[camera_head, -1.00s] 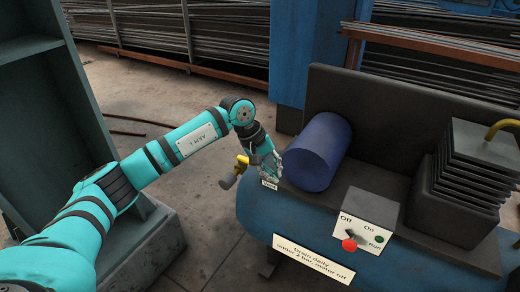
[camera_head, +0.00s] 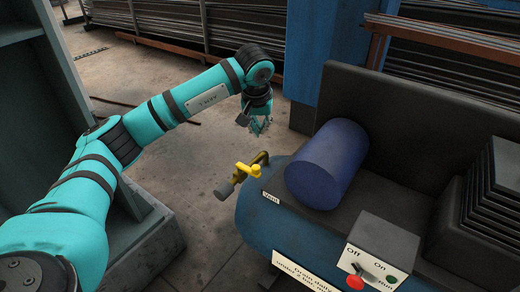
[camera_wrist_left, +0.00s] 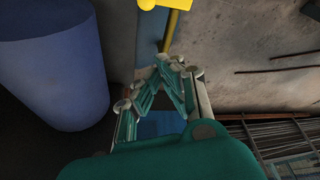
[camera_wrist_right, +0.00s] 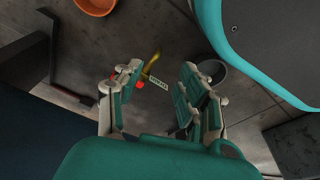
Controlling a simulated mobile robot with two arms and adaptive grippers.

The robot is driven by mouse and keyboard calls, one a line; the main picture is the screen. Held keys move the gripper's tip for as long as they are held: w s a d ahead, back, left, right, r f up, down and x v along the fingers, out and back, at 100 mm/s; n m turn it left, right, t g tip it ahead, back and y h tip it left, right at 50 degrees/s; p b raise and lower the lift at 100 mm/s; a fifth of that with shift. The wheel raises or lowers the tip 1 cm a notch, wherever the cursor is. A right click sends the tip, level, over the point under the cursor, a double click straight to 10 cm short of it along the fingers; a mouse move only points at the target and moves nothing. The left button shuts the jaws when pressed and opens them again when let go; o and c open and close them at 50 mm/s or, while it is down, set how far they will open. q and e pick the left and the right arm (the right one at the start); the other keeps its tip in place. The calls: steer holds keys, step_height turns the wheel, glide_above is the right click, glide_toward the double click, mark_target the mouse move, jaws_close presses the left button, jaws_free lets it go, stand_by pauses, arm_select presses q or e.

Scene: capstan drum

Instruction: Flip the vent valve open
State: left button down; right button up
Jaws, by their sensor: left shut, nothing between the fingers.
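The vent valve (camera_head: 249,171) is a brass fitting with a yellow handle and a grey end, at the left end of the blue tank (camera_head: 262,226). A small "Vent" label (camera_head: 270,198) is beside it. My left gripper (camera_head: 260,130) is shut and empty, above and beyond the valve in the head view, apart from it. In the left wrist view the yellow handle (camera_wrist_left: 172,4) shows at the top edge, past the shut fingertips (camera_wrist_left: 172,62). My right gripper (camera_wrist_right: 160,70) is open and out of the head view; a yellow piece and a small label (camera_wrist_right: 157,81) show beyond its fingers.
A dark blue cylinder (camera_head: 327,165) sits on the tank, right of the valve. A switch box (camera_head: 378,250) with a red knob is at lower right. An orange bowl (camera_wrist_right: 96,5) and a grey round container (camera_wrist_right: 212,72) are on the floor.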

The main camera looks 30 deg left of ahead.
mark_target(248, 169)
arm_select(q)
steer(key=b+x, duration=0.1)
steer(key=x, duration=0.9)
steer(key=shift+s+d+f, duration=0.1)
steer(key=shift+s+d, duration=0.15)
steer(key=shift+s, duration=0.4)
steer(key=shift+s+d+r, duration=0.1)
steer(key=shift+s+d, duration=0.15)
steer(key=shift+s, duration=0.4)
steer(key=shift+s+d+f, duration=0.1)
steer(key=shift+s+d, duration=0.15)
steer(key=shift+s, duration=0.35)
arm_select(e)
steer(key=shift+w+a+r, duration=0.1)
steer(key=shift+w+r, duration=0.6)
steer(key=shift+r, duration=0.3)
